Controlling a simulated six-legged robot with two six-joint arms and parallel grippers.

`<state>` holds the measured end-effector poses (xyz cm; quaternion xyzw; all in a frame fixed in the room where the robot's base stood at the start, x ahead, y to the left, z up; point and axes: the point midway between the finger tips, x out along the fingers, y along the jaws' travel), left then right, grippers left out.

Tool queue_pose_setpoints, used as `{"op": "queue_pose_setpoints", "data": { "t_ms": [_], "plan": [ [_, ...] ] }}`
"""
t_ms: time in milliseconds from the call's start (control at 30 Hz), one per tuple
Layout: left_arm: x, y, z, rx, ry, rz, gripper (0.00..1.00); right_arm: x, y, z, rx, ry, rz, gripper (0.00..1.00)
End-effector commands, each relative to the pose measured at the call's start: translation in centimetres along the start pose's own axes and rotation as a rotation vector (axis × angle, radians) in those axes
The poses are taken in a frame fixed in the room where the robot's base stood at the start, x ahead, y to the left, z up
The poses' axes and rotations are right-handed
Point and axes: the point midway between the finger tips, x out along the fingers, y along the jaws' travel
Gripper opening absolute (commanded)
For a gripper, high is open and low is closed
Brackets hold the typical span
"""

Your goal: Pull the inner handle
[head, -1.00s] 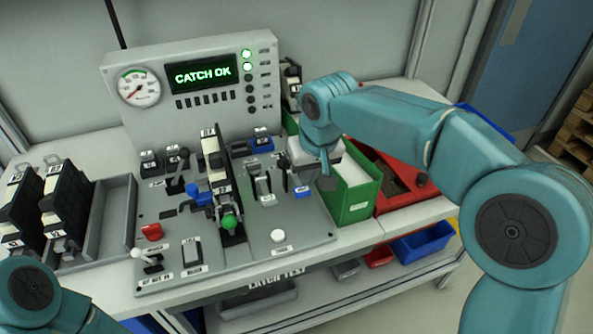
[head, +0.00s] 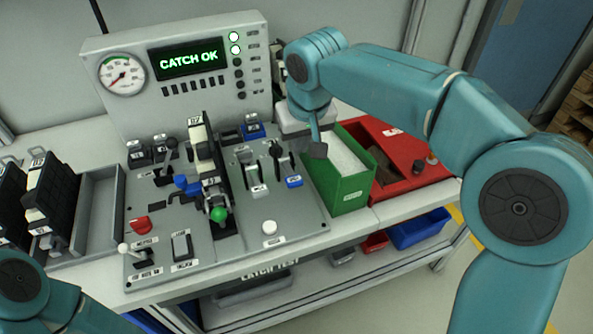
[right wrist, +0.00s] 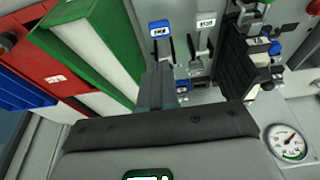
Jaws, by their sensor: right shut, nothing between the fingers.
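Two upright levers stand side by side on the right part of the grey panel: a white-labelled lever (head: 252,170) and, to its right, a black lever with a blue-labelled base (head: 293,181). They also show in the right wrist view as a white-tagged handle (right wrist: 205,30) and a blue-tagged handle (right wrist: 160,35). Which one is the inner handle, I cannot tell. My right gripper (head: 318,150) is shut and empty. My left gripper is out of view; only part of that arm shows.
A black catch unit with a green knob (head: 218,214) stands mid-panel, left of the levers. A green bin (head: 350,192) and a red bin (head: 405,168) lie right of the panel. The display (head: 187,58) reads CATCH OK. Black units (head: 50,195) stand at left.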

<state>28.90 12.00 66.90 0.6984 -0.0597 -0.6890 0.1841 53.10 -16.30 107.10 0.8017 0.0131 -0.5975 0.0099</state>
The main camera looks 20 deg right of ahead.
Motion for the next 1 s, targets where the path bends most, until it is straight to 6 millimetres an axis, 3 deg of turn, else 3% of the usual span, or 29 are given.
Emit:
{"op": "queue_pose_setpoints", "data": {
  "t_ms": [300, 500, 700, 1000],
  "plan": [
    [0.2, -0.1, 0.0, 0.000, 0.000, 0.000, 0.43, 7.2, 0.1, -0.1, -0.002, -0.005, 0.000, 0.00],
    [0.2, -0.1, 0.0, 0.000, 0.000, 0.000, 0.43, 10.1, 0.1, 0.5, -0.001, -0.004, -0.001, 0.00],
    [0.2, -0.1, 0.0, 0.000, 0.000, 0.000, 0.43, 11.2, 0.1, 0.8, -0.002, -0.001, -0.001, 0.00],
    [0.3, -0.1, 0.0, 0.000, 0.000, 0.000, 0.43, 11.3, 0.1, 0.9, -0.002, 0.000, -0.001, 0.00]
  ]
}}
